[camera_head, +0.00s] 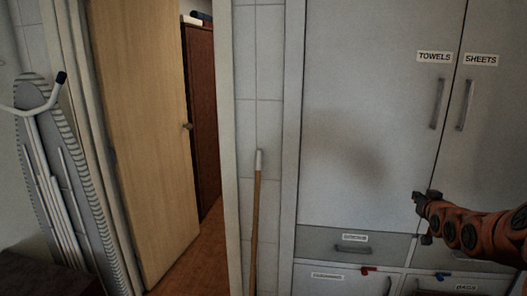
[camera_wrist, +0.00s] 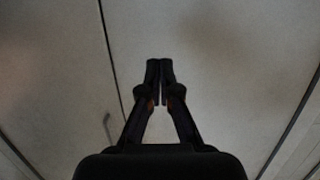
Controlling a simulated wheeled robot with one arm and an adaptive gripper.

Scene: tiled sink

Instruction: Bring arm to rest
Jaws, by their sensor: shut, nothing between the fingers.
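My gripper (camera_head: 423,218) reaches in from the right on my orange arm, in front of the tall grey cabinet. In the wrist view my gripper (camera_wrist: 160,68) has its two dark fingers together with nothing held between them. It points towards a plain pale cabinet surface. In the head view it is just below the handle of the door labelled TOWELS (camera_head: 365,120). I cannot tell whether the fingertips touch the cabinet.
The door labelled SHEETS (camera_head: 490,130) is at the right. Labelled drawers (camera_head: 325,243) lie below the doors. A wooden pole (camera_head: 255,220) leans on the tiled wall. A wooden door (camera_head: 145,130) stands open. An ironing board (camera_head: 50,140) leans at the left.

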